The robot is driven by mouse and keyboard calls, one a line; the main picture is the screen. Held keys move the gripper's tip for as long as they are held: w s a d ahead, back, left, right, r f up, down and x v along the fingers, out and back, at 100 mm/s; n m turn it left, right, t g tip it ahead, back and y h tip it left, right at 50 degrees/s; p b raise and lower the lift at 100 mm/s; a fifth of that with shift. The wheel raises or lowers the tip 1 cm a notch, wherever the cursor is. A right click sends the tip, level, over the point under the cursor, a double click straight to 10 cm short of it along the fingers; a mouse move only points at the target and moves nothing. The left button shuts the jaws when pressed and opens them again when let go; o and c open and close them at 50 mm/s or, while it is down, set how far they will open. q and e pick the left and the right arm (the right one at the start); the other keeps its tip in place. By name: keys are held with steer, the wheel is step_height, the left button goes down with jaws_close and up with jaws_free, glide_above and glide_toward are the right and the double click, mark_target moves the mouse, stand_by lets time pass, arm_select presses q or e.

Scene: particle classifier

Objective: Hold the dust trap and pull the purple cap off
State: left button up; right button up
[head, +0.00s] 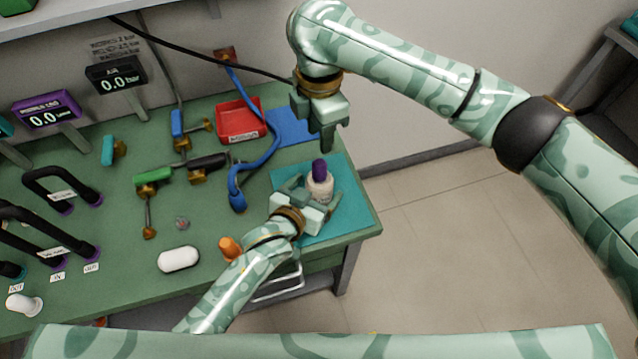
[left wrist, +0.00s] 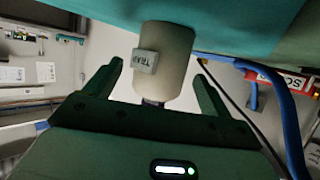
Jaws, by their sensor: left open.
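The dust trap (head: 319,187), a pale bottle, stands upright on the teal mat at the right end of the bench, with the purple cap (head: 319,168) on top. My left gripper (head: 313,191) is open, with its fingers on either side of the trap. In the left wrist view the trap body (left wrist: 168,55) shows its TRAP label between the spread fingers (left wrist: 160,82), with gaps on both sides. The cap is mostly hidden there behind the gripper. My right gripper (head: 331,143) hangs above the cap, pointing down and apart from it; its finger gap is unclear.
A blue hose (head: 258,160) curves left of the mat (head: 343,225). A red bin (head: 240,122) stands behind it. Valve fittings, a white capsule (head: 179,259) and an orange piece (head: 230,247) lie farther left. The bench ends just right of the mat.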

arm_select(q)
steer(key=shift+x, duration=1.25)
steer(key=c, duration=1.6)
steer(key=shift+o, duration=0.2)
